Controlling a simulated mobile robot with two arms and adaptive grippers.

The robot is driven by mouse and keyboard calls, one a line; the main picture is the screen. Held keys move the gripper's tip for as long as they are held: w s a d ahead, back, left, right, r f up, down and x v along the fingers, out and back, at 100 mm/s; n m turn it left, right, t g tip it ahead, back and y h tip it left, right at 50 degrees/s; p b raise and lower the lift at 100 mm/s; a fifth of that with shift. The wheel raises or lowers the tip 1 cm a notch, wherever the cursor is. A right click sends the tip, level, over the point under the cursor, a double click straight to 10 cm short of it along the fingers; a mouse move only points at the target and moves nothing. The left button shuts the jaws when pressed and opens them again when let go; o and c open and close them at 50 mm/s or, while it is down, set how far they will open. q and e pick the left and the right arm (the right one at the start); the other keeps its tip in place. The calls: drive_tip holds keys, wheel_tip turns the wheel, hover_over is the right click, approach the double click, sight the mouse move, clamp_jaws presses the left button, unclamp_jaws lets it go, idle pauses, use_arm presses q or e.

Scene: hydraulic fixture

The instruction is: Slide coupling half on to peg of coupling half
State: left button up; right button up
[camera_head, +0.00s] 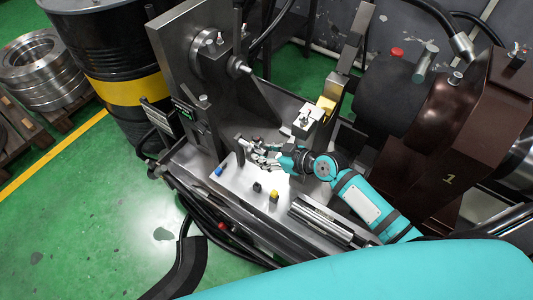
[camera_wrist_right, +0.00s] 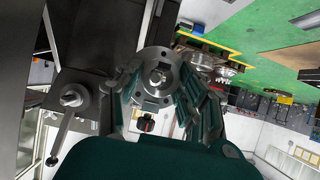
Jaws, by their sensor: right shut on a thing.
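My right gripper (camera_head: 257,149) reaches in from the right over the pale plate of the fixture. In the right wrist view its fingers (camera_wrist_right: 160,100) are shut on a round steel coupling half (camera_wrist_right: 157,78), a flanged disc with several holes around a central bore. In the head view the held part is too small to make out clearly. A steel round piece with a short peg (camera_head: 238,67) sticks out of the upright fixture plate, above and left of my right gripper; I cannot tell whether it is the other coupling half. My left gripper is not in view.
The upright steel plate (camera_head: 190,100) stands left of the gripper. A block with a yellow part (camera_head: 326,106) stands behind it. Blue, black and yellow knobs (camera_head: 274,195) stand on the plate in front.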

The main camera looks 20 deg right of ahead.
sight(254, 146)
drive_tip(key=shift+w+a+r, duration=0.1)
drive_tip(key=shift+w+a, duration=0.7)
drive_tip(key=shift+w, duration=0.2)
drive_tip(key=shift+w+a, duration=0.75)
drive_tip(key=shift+w, duration=0.2)
idle(1.0)
drive_tip(key=o, duration=1.2)
drive_tip(key=shift+s+d+r, duration=0.1)
drive_tip(key=shift+s+d, duration=0.05)
drive_tip(key=shift+d, duration=0.05)
drive_tip(key=v, duration=1.1)
drive_tip(key=shift+s+r, duration=0.1)
drive_tip(key=shift+s, duration=0.1)
